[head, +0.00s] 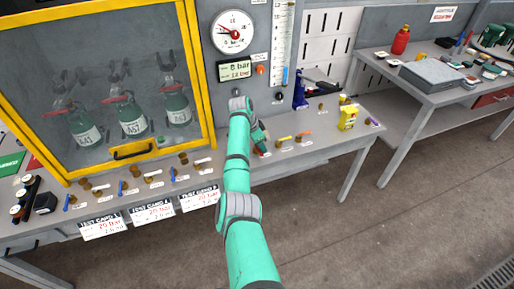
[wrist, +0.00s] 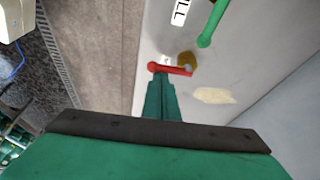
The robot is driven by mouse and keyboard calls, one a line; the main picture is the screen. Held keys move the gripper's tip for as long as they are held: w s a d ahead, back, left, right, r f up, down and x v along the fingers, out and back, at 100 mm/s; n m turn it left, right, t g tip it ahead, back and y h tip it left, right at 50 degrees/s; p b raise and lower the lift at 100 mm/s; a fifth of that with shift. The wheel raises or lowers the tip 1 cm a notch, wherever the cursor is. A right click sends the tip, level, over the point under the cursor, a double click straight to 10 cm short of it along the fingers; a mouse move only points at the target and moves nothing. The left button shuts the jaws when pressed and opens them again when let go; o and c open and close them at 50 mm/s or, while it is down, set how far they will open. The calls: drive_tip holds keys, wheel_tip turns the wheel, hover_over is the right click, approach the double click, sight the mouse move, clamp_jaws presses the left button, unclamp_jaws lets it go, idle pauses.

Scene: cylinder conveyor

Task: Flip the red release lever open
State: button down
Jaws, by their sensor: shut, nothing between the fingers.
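The red lever (wrist: 172,70) shows in the wrist view beside a brass fitting (wrist: 187,60) on the grey bench top. It lies roughly crosswise in the picture, with a rounded red end on the left. My gripper (wrist: 160,82) is shut and empty, and its fingertips are right at the lever's left part. I cannot tell whether they touch it. In the head view my gripper (head: 262,146) is low over the bench, and the red lever is too small or hidden to make out clearly there.
A green lever (wrist: 212,22) is close by on the bench, near a white label (wrist: 180,12). A yellow-framed cabinet (head: 208,75) with green bottles stands left of my arm. A gauge panel (head: 258,40) stands behind. A yellow container (head: 348,117) is further right on the bench.

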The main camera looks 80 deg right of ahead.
drive_tip(key=shift+w, duration=0.15)
idle(0.5)
drive_tip(key=shift+s+d+r, duration=0.1)
drive_tip(key=shift+s+d, duration=0.1)
drive_tip(key=shift+s+d+r, duration=0.15)
drive_tip(key=shift+s+d, duration=0.1)
drive_tip(key=shift+s, duration=0.25)
drive_tip(key=shift+s+d+r, duration=0.1)
drive_tip(key=shift+s+d, duration=0.15)
drive_tip(key=shift+s, duration=0.2)
drive_tip(key=shift+s+r, duration=0.75)
drive_tip(key=shift+r, duration=0.35)
drive_tip(key=w+v, duration=0.1)
drive_tip(key=v, duration=0.7)
drive_tip(key=shift+f, duration=0.15)
